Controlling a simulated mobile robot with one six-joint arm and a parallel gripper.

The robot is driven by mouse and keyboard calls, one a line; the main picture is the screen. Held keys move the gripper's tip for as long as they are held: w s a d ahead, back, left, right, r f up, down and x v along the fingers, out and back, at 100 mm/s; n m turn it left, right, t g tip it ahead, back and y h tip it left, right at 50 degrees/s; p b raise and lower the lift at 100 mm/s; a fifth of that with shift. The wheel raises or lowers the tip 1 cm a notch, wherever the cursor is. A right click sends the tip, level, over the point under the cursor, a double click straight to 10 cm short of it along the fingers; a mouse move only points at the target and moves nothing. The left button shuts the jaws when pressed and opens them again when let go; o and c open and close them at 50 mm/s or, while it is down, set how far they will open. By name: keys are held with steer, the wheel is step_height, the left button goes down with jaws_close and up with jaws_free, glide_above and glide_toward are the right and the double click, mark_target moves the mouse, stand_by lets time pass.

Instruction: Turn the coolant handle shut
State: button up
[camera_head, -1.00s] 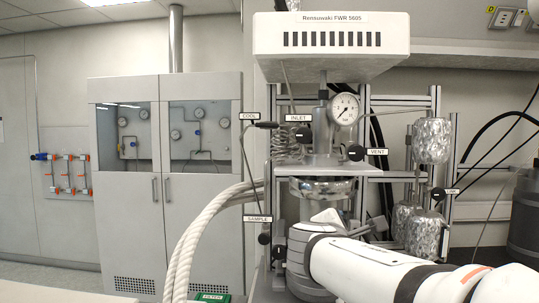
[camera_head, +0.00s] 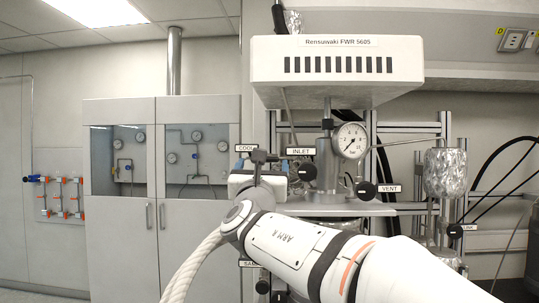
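The coolant handle (camera_head: 259,156) is a dark lever beside the COOL label (camera_head: 245,148), at the left of the reactor stand in the head view. My gripper (camera_head: 258,172) is right at it, in front of and just below the handle. My wrist and the gripper's body hide the handle's lower part. I cannot tell whether the fingers touch the handle or how far apart they are.
The reactor has a round pressure gauge (camera_head: 350,140), an INLET knob (camera_head: 307,172) and a VENT knob (camera_head: 366,190) close to the right. The white control box (camera_head: 337,72) overhangs above. A thick pale hose (camera_head: 192,262) runs below my wrist.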

steer(key=p+x, duration=0.2)
steer(key=x, duration=0.4)
steer(key=shift+w+d, duration=0.2)
steer(key=shift+w, duration=0.25)
